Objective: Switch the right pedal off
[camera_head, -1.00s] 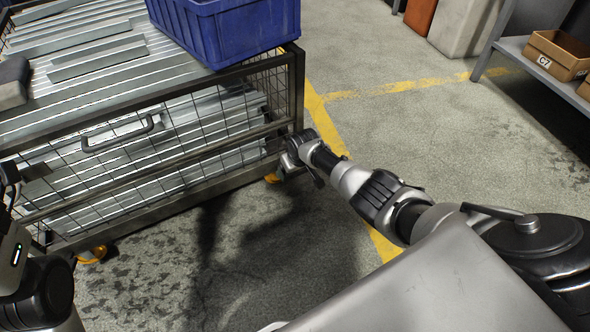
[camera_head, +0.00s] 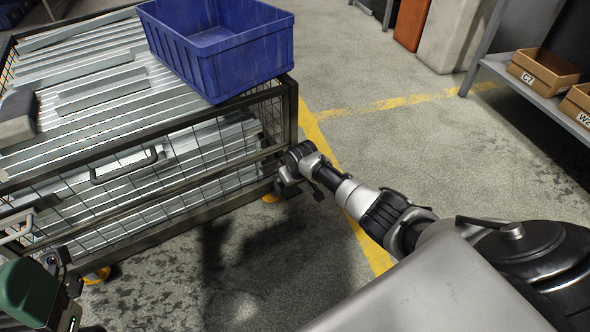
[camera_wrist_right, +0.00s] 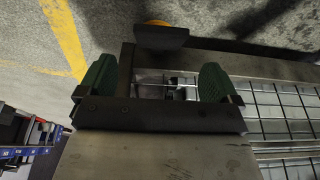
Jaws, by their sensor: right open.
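The mesh cart (camera_head: 150,205) stands at the left, on casters with yellow-orange parts. The right caster (camera_head: 270,197) is partly hidden under the cart's front right corner. In the right wrist view its orange part (camera_wrist_right: 158,22) shows beside a dark plate (camera_wrist_right: 162,37); I cannot tell whether that plate is the pedal. My right gripper (camera_head: 286,184) is at that corner. In the right wrist view its green fingers (camera_wrist_right: 156,88) are apart, with part of the cart's frame and mesh showing around them. My left gripper (camera_head: 30,290), with a green pad, is partly cut off at lower left.
A blue crate (camera_head: 215,50) sits on the cart's top among metal profiles (camera_head: 110,85). A shelf (camera_head: 530,85) with cardboard boxes (camera_head: 545,72) stands at the right. Concrete floor with yellow lines (camera_head: 385,103) is clear between cart and shelf.

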